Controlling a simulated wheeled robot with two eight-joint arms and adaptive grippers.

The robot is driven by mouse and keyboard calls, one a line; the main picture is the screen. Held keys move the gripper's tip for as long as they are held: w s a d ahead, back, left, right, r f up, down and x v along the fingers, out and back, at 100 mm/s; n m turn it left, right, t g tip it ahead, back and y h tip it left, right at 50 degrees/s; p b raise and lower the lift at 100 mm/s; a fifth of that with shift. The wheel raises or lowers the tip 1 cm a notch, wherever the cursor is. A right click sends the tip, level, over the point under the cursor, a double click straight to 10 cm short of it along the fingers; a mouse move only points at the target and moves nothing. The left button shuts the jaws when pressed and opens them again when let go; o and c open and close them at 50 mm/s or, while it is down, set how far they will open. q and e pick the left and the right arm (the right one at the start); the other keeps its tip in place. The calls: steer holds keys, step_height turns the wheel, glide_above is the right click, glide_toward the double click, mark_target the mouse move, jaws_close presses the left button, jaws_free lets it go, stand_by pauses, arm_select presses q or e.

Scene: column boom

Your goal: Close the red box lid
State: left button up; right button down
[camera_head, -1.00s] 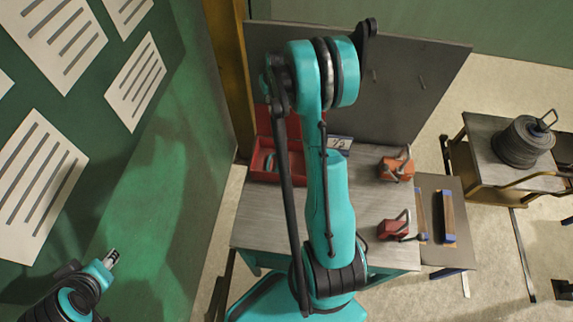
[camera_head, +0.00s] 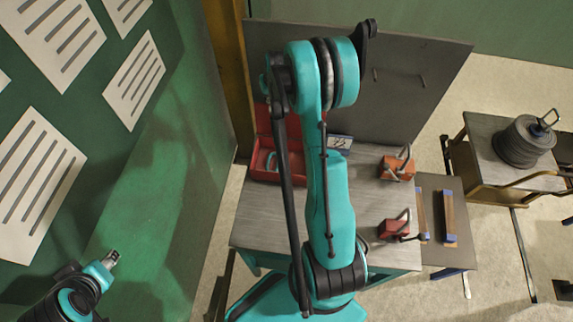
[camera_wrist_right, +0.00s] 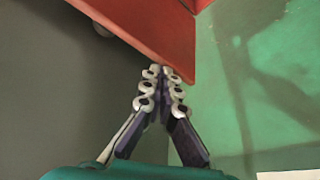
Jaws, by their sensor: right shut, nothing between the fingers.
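The red box (camera_head: 262,165) sits at the back left of the workbench, partly hidden behind my right arm. Its lid (camera_head: 263,122) stands raised at the back. In the right wrist view a red panel (camera_wrist_right: 160,30), apparently the lid, fills the top. My right gripper (camera_wrist_right: 163,75) is shut and empty, with its fingertips at the panel's lower edge; I cannot tell whether they touch. In the head view it is mostly lost behind the arm. My left arm's small metallic tip (camera_head: 111,259) shows at the lower left, too small to read its jaws.
An orange padlock-shaped block (camera_head: 397,168) and a red one (camera_head: 394,229) stand on the right of the workbench (camera_head: 265,215). A dark backboard (camera_head: 410,85) rises behind. A side table (camera_head: 475,150) holds a dark ribbed weight (camera_head: 522,143). A green wall (camera_head: 165,220) is close on the left.

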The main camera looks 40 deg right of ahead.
steer(key=shift+f, duration=0.35)
steer(key=shift+s+a, duration=0.1)
steer(key=s+a+b, duration=0.2)
steer(key=s+a, duration=0.2)
steer(key=shift+a+f, duration=0.4)
stand_by(1.2)
steer(key=shift+s+a+f+b, duration=0.15)
steer(key=shift+s+a+b, duration=0.25)
steer(key=shift+a, duration=0.1)
stand_by(0.5)
step_height(320, 180, up, 6)
steer(key=p, duration=0.3)
steer(key=shift+w+p, duration=0.2)
steer(key=shift+p, duration=0.15)
